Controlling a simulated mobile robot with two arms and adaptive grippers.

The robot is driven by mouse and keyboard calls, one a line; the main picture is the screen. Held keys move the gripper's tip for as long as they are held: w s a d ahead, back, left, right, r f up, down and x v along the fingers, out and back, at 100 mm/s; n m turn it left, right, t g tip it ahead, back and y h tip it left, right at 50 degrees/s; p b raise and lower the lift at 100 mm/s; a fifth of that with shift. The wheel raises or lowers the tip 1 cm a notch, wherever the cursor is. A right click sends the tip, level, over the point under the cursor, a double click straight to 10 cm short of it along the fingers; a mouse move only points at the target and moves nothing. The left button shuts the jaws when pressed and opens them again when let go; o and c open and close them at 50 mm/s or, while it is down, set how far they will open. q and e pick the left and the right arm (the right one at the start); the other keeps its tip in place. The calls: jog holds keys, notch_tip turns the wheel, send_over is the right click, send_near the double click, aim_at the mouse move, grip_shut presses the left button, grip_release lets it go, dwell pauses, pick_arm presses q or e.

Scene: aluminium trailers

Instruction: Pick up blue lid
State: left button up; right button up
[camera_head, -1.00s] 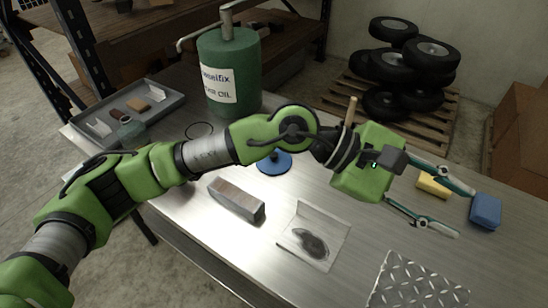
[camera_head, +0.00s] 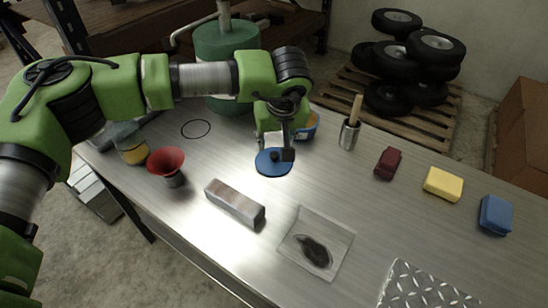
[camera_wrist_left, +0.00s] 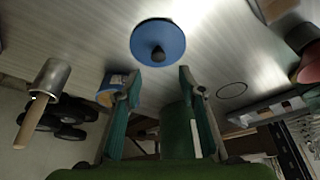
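The blue lid (camera_head: 273,161) is a round disc with a dark knob, lying on the metal table in the middle of the head view. It also shows at the top centre of the left wrist view (camera_wrist_left: 158,43), knob towards the camera. My left gripper (camera_wrist_left: 158,78) is open and empty, its two green fingers apart and short of the lid in the wrist view. In the head view the left gripper (camera_head: 283,148) hangs just above or behind the lid and covers part of its far edge. My right gripper is in neither view.
A blue-and-orange can (camera_head: 306,126) stands close behind the lid. A metal block (camera_head: 235,203), a clear tray (camera_head: 317,243) and a red funnel (camera_head: 168,166) lie nearer. A metal cup (camera_head: 349,135) and sponges (camera_head: 443,184) are to the right. A green drum (camera_head: 228,45) stands behind.

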aim_at(274, 154)
pick_arm(q)
jog(key=shift+w+f, duration=0.2)
jog(key=shift+f, duration=0.45)
jog(key=shift+f+p, duration=0.25)
jog(key=shift+p, duration=0.05)
jog(key=p+x, duration=0.1)
jog(key=x, duration=0.2)
jog(key=shift+f+p, duration=0.3)
jog(key=shift+f, duration=0.1)
jog(key=shift+w+f, duration=0.25)
jog(key=shift+f, duration=0.2)
jog(key=c, duration=1)
